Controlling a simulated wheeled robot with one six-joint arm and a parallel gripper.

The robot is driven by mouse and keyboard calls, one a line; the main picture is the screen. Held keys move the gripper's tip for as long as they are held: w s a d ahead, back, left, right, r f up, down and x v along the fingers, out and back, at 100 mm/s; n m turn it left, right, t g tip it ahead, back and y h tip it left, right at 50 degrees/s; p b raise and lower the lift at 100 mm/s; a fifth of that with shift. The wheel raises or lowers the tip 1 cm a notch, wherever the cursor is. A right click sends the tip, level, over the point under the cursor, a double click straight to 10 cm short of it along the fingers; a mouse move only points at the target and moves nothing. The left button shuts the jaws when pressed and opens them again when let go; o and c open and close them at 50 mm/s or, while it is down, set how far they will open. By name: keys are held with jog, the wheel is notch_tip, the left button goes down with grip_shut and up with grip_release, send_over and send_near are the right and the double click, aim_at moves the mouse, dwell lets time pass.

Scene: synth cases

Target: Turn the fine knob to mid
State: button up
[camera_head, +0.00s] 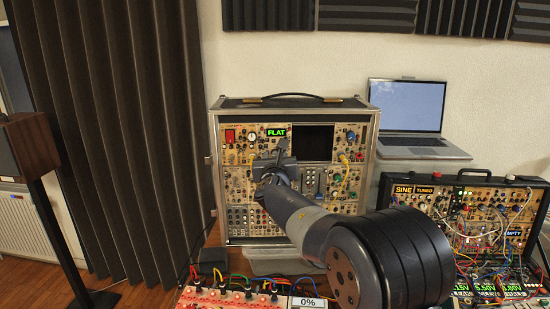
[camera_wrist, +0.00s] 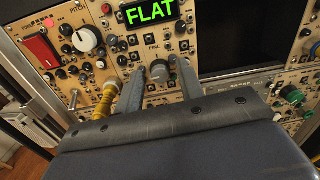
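The fine knob (camera_wrist: 159,70) is a small grey round knob on the beige synth panel, under a label that seems to read FINE. A green display (camera_wrist: 150,11) above it reads FLAT; it also shows in the head view (camera_head: 276,132). My gripper (camera_wrist: 159,72) has its two fingers apart, one on each side of the knob, with a small gap showing on the left. I cannot tell whether the right finger touches it. In the head view my gripper (camera_head: 277,160) is at the panel just below the display and hides the knob. The knob's pointer is not readable.
A large white knob (camera_wrist: 84,40) and a red switch (camera_wrist: 41,46) sit to the left. A yellow cable (camera_wrist: 104,101) hangs close beside the left finger. A dark screen (camera_head: 313,143) is to the right. A second synth case (camera_head: 472,179) and a laptop (camera_head: 407,107) stand further right.

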grip_shut()
jog(key=shift+m+b, duration=0.3)
jog(key=shift+b, duration=0.15)
jog(key=shift+f+m+b, duration=0.15)
jog(key=shift+m+b, duration=0.85)
jog(key=shift+b, duration=0.05)
jog(key=m+b, duration=0.2)
jog(key=m, duration=0.1)
jog(key=shift+m+b, duration=0.3)
jog(key=shift+b, duration=0.05)
jog(key=m+b, duration=0.3)
jog(key=m, duration=0.3)
jog(key=shift+b, duration=0.4)
jog(key=m+b, duration=0.3)
jog(key=m, duration=0.3)
jog(key=shift+d+y, duration=0.1)
jog(key=shift+y, duration=0.2)
